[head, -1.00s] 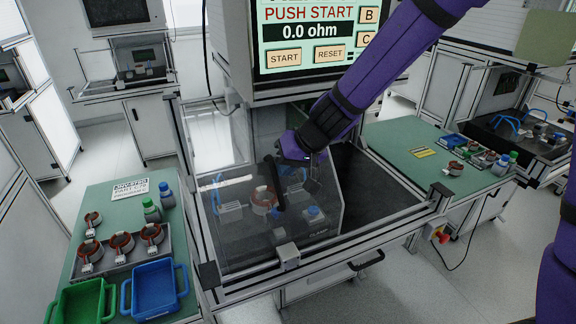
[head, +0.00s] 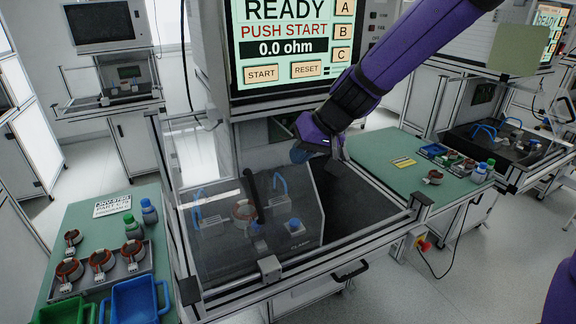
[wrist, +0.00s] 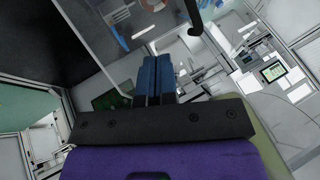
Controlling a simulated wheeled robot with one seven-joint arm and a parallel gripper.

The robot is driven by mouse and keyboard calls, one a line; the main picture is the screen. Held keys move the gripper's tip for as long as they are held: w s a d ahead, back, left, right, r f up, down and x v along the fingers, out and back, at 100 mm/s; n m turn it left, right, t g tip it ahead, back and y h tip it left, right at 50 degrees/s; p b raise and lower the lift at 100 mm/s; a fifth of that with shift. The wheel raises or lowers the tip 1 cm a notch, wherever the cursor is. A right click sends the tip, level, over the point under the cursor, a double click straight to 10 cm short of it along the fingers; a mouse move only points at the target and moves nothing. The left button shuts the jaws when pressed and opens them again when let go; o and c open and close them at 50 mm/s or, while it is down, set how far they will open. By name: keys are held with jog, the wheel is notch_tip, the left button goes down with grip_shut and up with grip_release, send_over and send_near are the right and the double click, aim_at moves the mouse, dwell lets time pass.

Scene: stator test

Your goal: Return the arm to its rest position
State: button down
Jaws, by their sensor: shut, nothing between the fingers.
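My purple arm reaches in from the upper right in the head view. My gripper (head: 301,155) is above the test bench, just behind and to the right of the clear cover (head: 318,205). Its blue fingers are together and empty, as the wrist view (wrist: 155,78) shows. A dark handle bar (head: 254,197) runs on the cover.
The test screen (head: 292,40) above the bench reads READY, PUSH START, 0.0 ohm. A left table holds a tray of stators (head: 102,257), bottles (head: 133,227) and a blue bin (head: 135,300). A right green table (head: 380,150) holds more parts. The dark bench top right of the cover is clear.

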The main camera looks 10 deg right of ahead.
jog(key=s+d+r+m+h, duration=0.1)
jog(key=s+d+r+h, duration=0.1)
jog(key=s+d+r, duration=0.2)
jog(key=s+d+r+m+t+h, duration=0.1)
jog(key=s+d+r, duration=0.3)
jog(key=s+d, duration=0.6)
jog(key=s+d+r+m+t+h, duration=0.1)
jog(key=s+d+r+h, duration=0.2)
jog(key=s+d, duration=0.5)
jog(key=shift+s+r, duration=0.6)
jog(key=shift+s, duration=0.65)
